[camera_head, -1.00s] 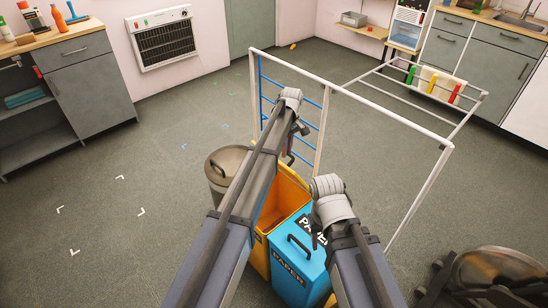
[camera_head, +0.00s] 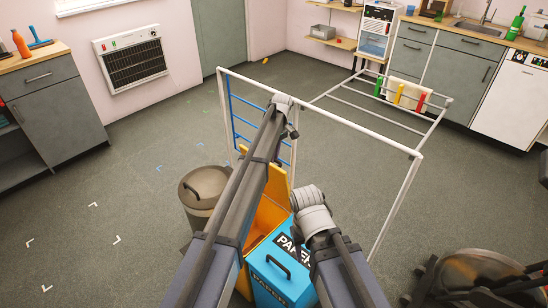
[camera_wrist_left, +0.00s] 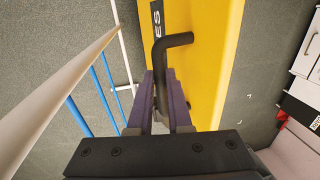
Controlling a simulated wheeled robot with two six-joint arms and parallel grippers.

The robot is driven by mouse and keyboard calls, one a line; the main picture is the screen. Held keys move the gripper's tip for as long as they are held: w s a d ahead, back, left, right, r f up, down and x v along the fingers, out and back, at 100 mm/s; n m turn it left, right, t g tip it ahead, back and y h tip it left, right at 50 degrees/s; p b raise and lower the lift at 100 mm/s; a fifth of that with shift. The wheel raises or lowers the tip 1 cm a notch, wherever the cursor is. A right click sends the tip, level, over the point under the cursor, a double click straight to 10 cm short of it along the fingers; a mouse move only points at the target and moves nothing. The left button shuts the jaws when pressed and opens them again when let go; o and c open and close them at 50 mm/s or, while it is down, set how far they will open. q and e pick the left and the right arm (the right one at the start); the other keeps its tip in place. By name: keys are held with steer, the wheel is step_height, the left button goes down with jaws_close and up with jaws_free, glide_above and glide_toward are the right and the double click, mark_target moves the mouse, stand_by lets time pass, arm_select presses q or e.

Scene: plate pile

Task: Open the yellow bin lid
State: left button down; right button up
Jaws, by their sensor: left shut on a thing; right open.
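The yellow bin (camera_head: 257,232) stands between a grey bin and the blue paper bin, partly hidden by my left arm. Its yellow lid (camera_head: 277,183) is raised and tilted up, with the inside of the bin showing below. In the left wrist view the lid (camera_wrist_left: 205,60) carries a black bar handle (camera_wrist_left: 172,42). My left gripper (camera_wrist_left: 160,78) is shut on that handle. In the head view my left arm hides most of the gripper. My right gripper (camera_head: 303,240) is open above the blue bin; its fingers are mostly hidden by its wrist.
The blue paper bin (camera_head: 268,288) has a black handle. The grey round bin (camera_head: 197,212) stands left of my left arm. A white tube rack (camera_head: 352,117) with blue rungs stands close behind the bins. Open floor (camera_head: 100,200) lies to the left.

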arm_select(q)
steer(key=c, duration=0.8)
jaws_free()
steer(key=shift+c, duration=0.2)
step_height(320, 180, up, 8)
steer(key=w+p, duration=0.1)
steer(key=p, duration=0.6)
steer(key=shift+d+f+p, duration=0.2)
steer(key=shift+d+p, duration=0.2)
steer(key=shift+w, duration=0.1)
